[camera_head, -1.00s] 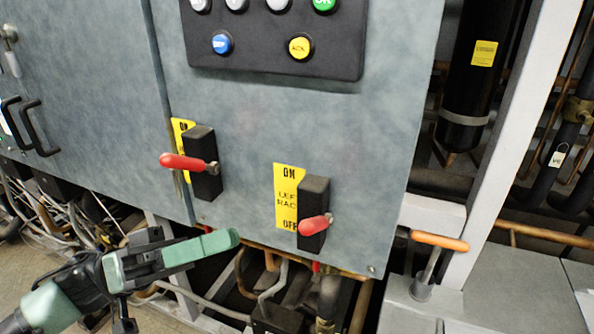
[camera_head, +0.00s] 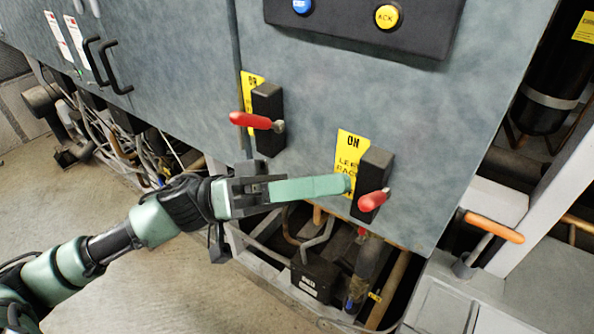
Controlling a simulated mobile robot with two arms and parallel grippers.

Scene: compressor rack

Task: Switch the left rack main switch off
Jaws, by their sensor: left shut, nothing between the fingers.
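The left rack main switch is a black block (camera_head: 376,168) with a red handle (camera_head: 373,200) near its lower end, beside a yellow label (camera_head: 350,150) reading "ON" and "LEFT RACK". The label's lower part is hidden behind my gripper. My left gripper (camera_head: 347,184) is shut and empty. Its fingertips are just left of the red handle, over the label's lower part in the picture; I cannot tell whether they touch anything. A second switch (camera_head: 267,110) with a red handle (camera_head: 250,120) is up and to the left. My right gripper is not in view.
A black button panel (camera_head: 430,32) with a blue button and a yellow button is above. An orange-handled lever (camera_head: 494,226) stands at the right beside a pale post. Pipes and cables run below the cabinet's bottom edge. Open floor lies at lower left.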

